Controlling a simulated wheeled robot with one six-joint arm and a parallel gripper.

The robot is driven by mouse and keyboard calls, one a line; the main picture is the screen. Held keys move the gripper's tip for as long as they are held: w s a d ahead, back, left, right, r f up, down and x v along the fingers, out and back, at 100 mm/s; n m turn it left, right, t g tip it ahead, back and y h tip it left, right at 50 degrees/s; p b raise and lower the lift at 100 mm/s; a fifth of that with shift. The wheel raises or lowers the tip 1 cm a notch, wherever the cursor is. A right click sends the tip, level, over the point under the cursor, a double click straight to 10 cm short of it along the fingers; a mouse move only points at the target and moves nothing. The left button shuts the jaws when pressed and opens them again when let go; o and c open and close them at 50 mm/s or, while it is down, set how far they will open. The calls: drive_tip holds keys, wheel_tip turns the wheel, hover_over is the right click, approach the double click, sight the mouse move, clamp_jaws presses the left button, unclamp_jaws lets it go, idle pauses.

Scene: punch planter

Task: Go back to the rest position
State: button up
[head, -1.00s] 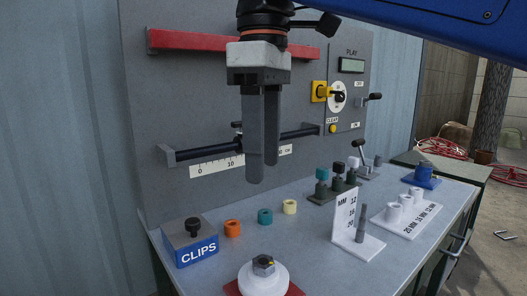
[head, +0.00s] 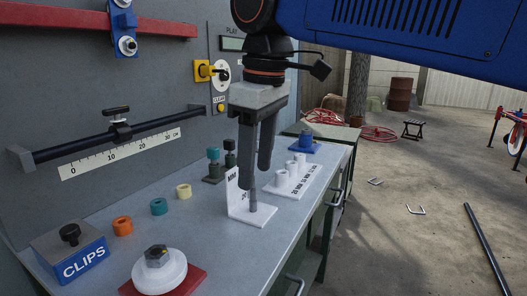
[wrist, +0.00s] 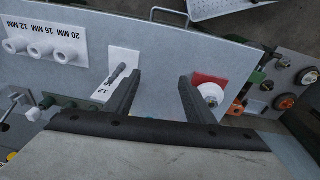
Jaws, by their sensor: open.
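My gripper (head: 258,178) hangs pointing down above the bench, in front of the white size-gauge stand (head: 236,200) in the head view. Its two dark fingers are apart with nothing between them. In the wrist view the gripper (wrist: 160,100) also shows open and empty over the grey bench top. The stand with its grey pin (wrist: 118,73) lies left of the fingers there, and the white round piece with a hex nut (wrist: 210,93) lies beyond the right finger.
The bench (head: 195,235) holds a blue CLIPS box (head: 70,255), orange, teal and cream rings (head: 158,206), a white-flanged hex piece (head: 158,268) and white sockets (head: 296,172). A ruler rail (head: 122,132) and yellow switch (head: 203,70) are on the back panel. Open ground lies right.

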drive_tip(key=s+d+f+m+t, duration=0.2)
drive_tip(key=s+d+f+m, duration=0.2)
drive_tip(key=d+f, duration=1)
drive_tip(key=s+d+f+m+t+h, duration=0.1)
drive_tip(key=s+d+f+m, duration=0.3)
drive_tip(key=d+f+m, duration=0.5)
drive_tip(key=d+f, duration=0.6)
drive_tip(key=d, duration=0.1)
drive_tip(key=shift+d+t, duration=0.2)
drive_tip(key=shift+t, duration=0.2)
